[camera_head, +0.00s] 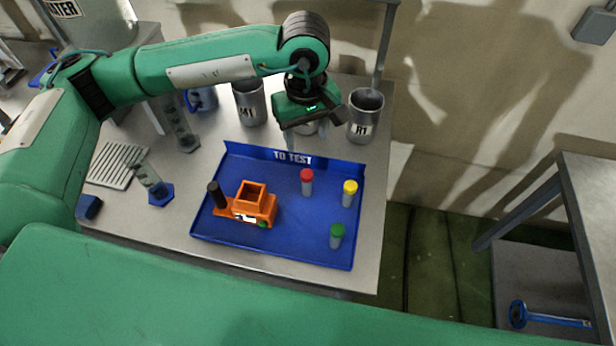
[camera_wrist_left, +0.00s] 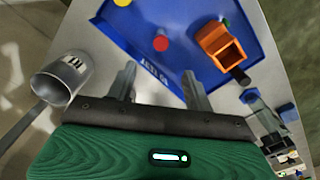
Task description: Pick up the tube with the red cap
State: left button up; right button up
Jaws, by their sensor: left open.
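The tube with the red cap (camera_head: 307,182) stands upright on the blue tray (camera_head: 215,237) marked "TO TEST", right of the tray's middle. In the left wrist view its red cap (camera_wrist_left: 161,43) shows from above, beyond the fingers. My left gripper (camera_head: 303,150) is over the back edge of the tray, behind and above the red-capped tube and apart from it. Its two fingers (camera_wrist_left: 160,85) are spread with nothing between them. My right gripper is not in view.
A yellow-capped tube (camera_head: 350,193) and a green-capped tube (camera_head: 336,236) stand nearby on the tray. An orange holder (camera_head: 262,207) is left of them. Metal cups M1 (camera_head: 249,102) and R1 (camera_head: 365,115) flank my left gripper behind the tray. Glass cylinders (camera_head: 185,138) stand left.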

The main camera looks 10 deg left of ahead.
pick_arm(q)
jog(key=p, duration=0.2)
send_over(306, 174)
notch_tip(306, 174, down, 8)
jog(key=shift+w+f, duration=0.1)
jog(key=shift+f, duration=0.05)
jog(key=shift+f+p, duration=0.2)
jog(key=shift+p, duration=0.25)
notch_tip(306, 174, down, 4)
jog(key=shift+f+p, duration=0.1)
jog(key=shift+p, duration=1.15)
jog(key=shift+f, duration=0.3)
jog(key=c, duration=1.1)
